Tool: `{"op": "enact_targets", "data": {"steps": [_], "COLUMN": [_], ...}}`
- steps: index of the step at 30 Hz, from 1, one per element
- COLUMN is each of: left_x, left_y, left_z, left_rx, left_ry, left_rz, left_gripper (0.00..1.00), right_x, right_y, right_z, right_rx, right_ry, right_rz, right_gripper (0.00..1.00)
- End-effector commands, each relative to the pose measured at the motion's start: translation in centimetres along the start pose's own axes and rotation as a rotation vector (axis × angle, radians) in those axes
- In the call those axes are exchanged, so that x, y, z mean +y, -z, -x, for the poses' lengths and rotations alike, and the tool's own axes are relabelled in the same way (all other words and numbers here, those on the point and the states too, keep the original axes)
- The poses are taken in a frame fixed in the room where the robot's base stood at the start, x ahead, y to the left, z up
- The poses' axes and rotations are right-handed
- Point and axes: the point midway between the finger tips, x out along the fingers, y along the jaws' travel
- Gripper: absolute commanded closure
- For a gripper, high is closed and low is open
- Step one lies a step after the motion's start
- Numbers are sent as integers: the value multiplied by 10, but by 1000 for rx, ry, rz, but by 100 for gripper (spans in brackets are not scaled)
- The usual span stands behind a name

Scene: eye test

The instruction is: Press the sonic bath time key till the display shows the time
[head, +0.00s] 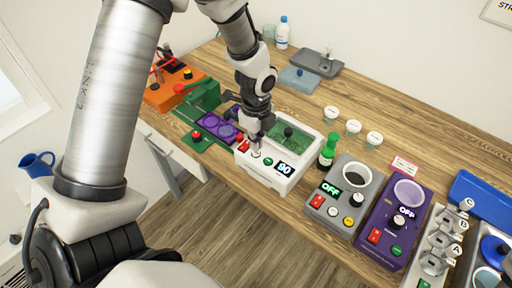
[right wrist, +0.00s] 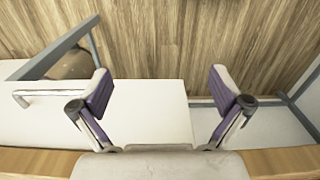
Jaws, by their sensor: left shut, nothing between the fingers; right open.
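The sonic bath (head: 277,182) is a white box with a green basin on the wooden table in the head view. Its front panel has a red switch (head: 243,146), a green button (head: 268,161) and a lit display (head: 285,168) that seems to read 90. My left gripper (head: 257,147) is shut and empty, pointing down at the panel between the red switch and the green button. It hides part of the key under it; I cannot tell whether it touches. My right gripper (right wrist: 161,90) is open and empty in the right wrist view, away from the bath.
A green-capped bottle (head: 327,150) stands close to the right of the bath. Beyond it are a grey device (head: 340,207) and a purple device (head: 381,243). A green device with purple pads (head: 217,127) is close on the left. White-lidded jars (head: 353,127) stand behind.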

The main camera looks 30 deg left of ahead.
Motion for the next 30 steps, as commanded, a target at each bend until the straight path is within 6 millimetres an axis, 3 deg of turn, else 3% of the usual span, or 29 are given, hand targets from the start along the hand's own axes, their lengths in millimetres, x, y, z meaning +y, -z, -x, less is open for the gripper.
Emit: {"op": "enact_targets", "data": {"steps": [30], "left_x": [0], "left_y": [0], "left_z": [-12], "left_rx": [0], "left_ry": [0], "left_rz": [0], "left_gripper": [100], "right_x": [0], "right_y": [0], "right_z": [-6], "right_rx": [0], "right_ry": [0], "right_rz": [0], "right_gripper": [0]}}
